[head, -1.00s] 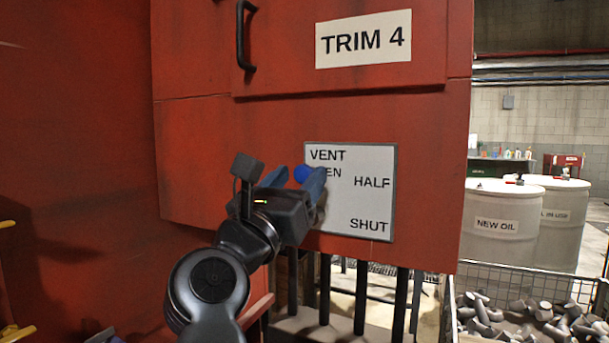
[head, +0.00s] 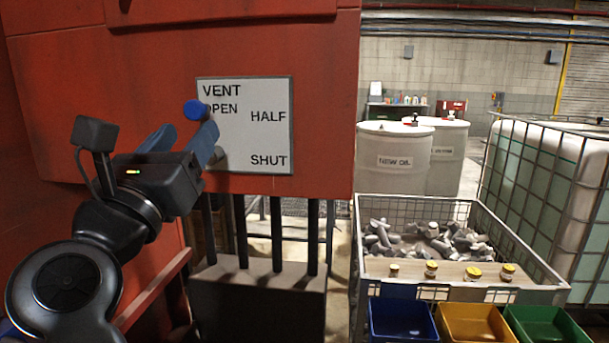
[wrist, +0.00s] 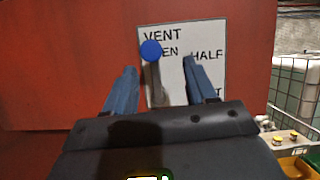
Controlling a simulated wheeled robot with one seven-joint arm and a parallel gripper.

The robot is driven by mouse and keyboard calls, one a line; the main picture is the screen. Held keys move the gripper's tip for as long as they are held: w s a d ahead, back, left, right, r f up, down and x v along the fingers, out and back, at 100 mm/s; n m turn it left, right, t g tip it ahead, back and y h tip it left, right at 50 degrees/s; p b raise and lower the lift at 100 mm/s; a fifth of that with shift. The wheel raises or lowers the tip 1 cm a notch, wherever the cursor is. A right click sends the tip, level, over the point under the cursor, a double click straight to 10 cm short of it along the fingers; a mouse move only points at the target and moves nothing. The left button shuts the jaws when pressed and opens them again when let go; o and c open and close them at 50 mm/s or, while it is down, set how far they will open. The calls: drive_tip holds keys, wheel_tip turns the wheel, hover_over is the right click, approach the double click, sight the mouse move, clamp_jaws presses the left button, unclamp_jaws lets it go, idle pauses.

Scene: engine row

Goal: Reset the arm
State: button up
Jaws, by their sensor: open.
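My gripper (head: 184,142) is open and empty in front of the red panel, at the left of the head view. Its two blue fingers stand apart. The vent lever's round blue knob (head: 195,110) is just beyond the fingertips, at the OPEN mark of the white VENT plate (head: 268,95). In the wrist view, the blue knob (wrist: 151,50) and its grey stem show beyond and between the fingers (wrist: 155,80). No contact between fingers and lever is visible. The plate also reads HALF and SHUT.
A wire crate of metal parts (head: 425,240) stands to the right, with small yellow-capped jars on a ledge. Blue, yellow (head: 478,322) and green bins are below it. White oil drums (head: 395,160) and a caged tank (head: 545,190) stand behind. Dark bars (head: 277,235) are under the panel.

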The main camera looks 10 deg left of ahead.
drive_tip(key=s+d+f+n+y, duration=0.1)
drive_tip(key=s+d+f+n, duration=0.2)
drive_tip(key=d+f+n, duration=0.6)
drive_tip(key=s+d+f+n+t+y, duration=0.1)
drive_tip(key=s+d+f+n, duration=0.35)
drive_tip(key=d, duration=0.65)
drive_tip(key=s+d+f+n+y, duration=0.1)
drive_tip(key=s+d+f+n, duration=0.1)
drive_tip(key=d+f+n, duration=0.65)
drive_tip(key=s+d+f+n+g, duration=0.3)
drive_tip(key=s+d+n, duration=0.1)
drive_tip(key=s, duration=0.6)
drive_tip(key=s+d+f+n+g+h, duration=0.1)
drive_tip(key=s+d+f+n+g, duration=0.2)
drive_tip(key=s, duration=0.8)
drive_tip(key=s+d+f+n+g+h, duration=0.1)
drive_tip(key=s+d+f+n+g, duration=0.2)
drive_tip(key=s+d+n, duration=0.3)
drive_tip(key=s+f, duration=0.1)
drive_tip(key=s, duration=0.4)
drive_tip(key=shift+n, duration=0.3)
